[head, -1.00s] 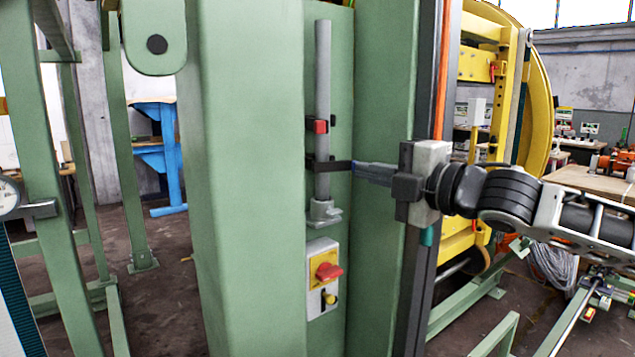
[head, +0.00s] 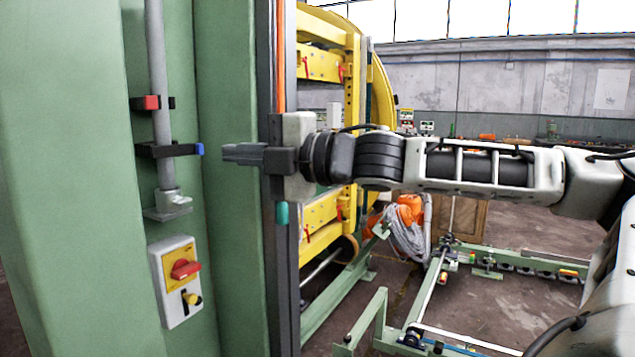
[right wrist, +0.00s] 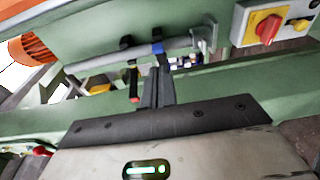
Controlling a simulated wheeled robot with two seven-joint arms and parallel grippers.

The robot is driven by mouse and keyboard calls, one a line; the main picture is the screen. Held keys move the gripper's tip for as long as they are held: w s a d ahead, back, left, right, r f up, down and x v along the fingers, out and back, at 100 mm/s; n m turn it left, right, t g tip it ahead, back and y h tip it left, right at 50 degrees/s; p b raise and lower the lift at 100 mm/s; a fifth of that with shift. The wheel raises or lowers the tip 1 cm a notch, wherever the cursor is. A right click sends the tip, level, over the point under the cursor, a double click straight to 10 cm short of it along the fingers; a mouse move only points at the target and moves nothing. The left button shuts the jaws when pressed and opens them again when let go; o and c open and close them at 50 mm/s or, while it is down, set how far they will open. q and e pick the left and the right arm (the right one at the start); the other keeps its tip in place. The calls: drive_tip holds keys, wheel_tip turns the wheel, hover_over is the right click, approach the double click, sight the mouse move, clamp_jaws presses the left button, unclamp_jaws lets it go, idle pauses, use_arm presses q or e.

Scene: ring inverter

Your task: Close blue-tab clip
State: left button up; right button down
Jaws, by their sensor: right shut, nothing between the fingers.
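The blue-tab clip (head: 168,150) is a black band lying across the lower part of a grey upright pipe (head: 157,65). Its blue tab (head: 200,149) points right, towards my right gripper (head: 225,153). The blue tab also shows in the right wrist view (right wrist: 158,48), beyond the fingertips. I cannot tell whether the clip is latched. My right gripper is shut and empty, its tips a short gap to the right of the tab. A red-tab clip (head: 151,102) sits higher on the pipe. My left gripper is not in view.
The pipe stands in a grey bracket (head: 170,205) between green columns. A switch box (head: 176,282) with a red knob is below. A dark vertical rail (head: 284,200) stands behind my right gripper. Yellow machinery (head: 320,65) is further right.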

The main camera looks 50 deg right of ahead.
drive_tip(key=b+v, duration=0.2)
drive_tip(key=v, duration=0.8)
drive_tip(key=s+a+f+n+g+y+p, duration=0.15)
drive_tip(key=a+n+g, duration=0.25)
drive_tip(key=n, duration=0.7)
drive_tip(key=s+a+n+g+y, duration=0.25)
drive_tip(key=n+g, duration=0.25)
drive_tip(key=n, duration=0.7)
drive_tip(key=s+a+n+g+y, duration=0.1)
drive_tip(key=a+n+g+y, duration=0.3)
drive_tip(key=n, duration=0.7)
drive_tip(key=w+d+r+n+t+h+p, duration=0.1)
drive_tip(key=w+r+n+t+h, duration=0.3)
drive_tip(key=n+h, duration=0.35)
drive_tip(key=w+d+r+n+t+h+p, duration=0.1)
drive_tip(key=w+r+n+h, duration=0.4)
drive_tip(key=h, duration=0.4)
use_arm(q)
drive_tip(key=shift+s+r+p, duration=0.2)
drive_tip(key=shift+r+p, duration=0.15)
drive_tip(key=shift+p, duration=0.1)
use_arm(e)
drive_tip(key=n, duration=0.1)
approach(178, 151)
drive_tip(key=w+d+f, duration=0.2)
drive_tip(key=d+f, duration=0.2)
drive_tip(key=f, duration=0.1)
